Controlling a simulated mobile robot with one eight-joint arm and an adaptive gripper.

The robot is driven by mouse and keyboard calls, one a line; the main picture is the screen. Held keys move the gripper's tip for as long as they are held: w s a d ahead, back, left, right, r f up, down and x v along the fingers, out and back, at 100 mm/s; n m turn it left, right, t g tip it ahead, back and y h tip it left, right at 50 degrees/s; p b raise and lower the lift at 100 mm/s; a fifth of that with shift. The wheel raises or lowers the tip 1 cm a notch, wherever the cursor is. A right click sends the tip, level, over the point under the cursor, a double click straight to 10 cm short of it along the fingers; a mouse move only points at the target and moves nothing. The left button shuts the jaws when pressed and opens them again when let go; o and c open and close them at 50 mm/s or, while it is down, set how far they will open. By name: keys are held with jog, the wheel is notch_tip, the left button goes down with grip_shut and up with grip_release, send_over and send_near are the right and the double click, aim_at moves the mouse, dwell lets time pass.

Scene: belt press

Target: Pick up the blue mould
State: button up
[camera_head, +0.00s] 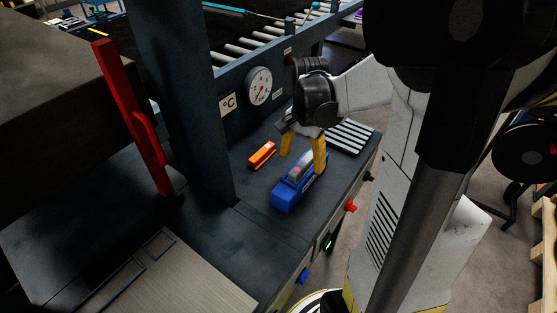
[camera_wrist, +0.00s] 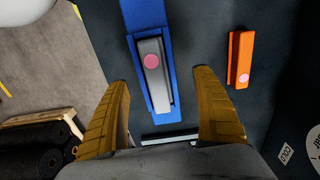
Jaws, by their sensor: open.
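The blue mould (camera_head: 284,200) lies on the dark bench top of the press. It is a long blue block with a grey inset piece carrying a pink dot. In the wrist view the blue mould (camera_wrist: 146,14) runs up the middle, its top end cut off by the frame. My gripper (camera_head: 302,164) is open over the mould's far end. In the wrist view my gripper (camera_wrist: 162,80) has one yellow finger on each side of the mould, with a visible gap on both sides. Its height above the mould is hard to tell. Nothing is held.
A smaller orange block (camera_head: 262,154) lies left of the mould; it is right of my fingers in the wrist view (camera_wrist: 233,58). A slatted grey plate (camera_head: 350,137) lies behind. A dark post (camera_head: 180,90) and a red lever (camera_head: 130,115) stand left. Coloured knobs line the bench's front edge.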

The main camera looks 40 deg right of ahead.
notch_tip(320, 180, down, 3)
jog(key=shift+f+b, duration=0.2)
jog(key=shift+b, duration=0.2)
jog(key=f, duration=0.1)
jog(key=f+b, duration=0.1)
jog(key=f, duration=0.1)
jog(key=f+b, duration=0.1)
jog(key=f, duration=0.1)
jog(key=shift+s, duration=0.25)
jog(key=c, duration=1.5)
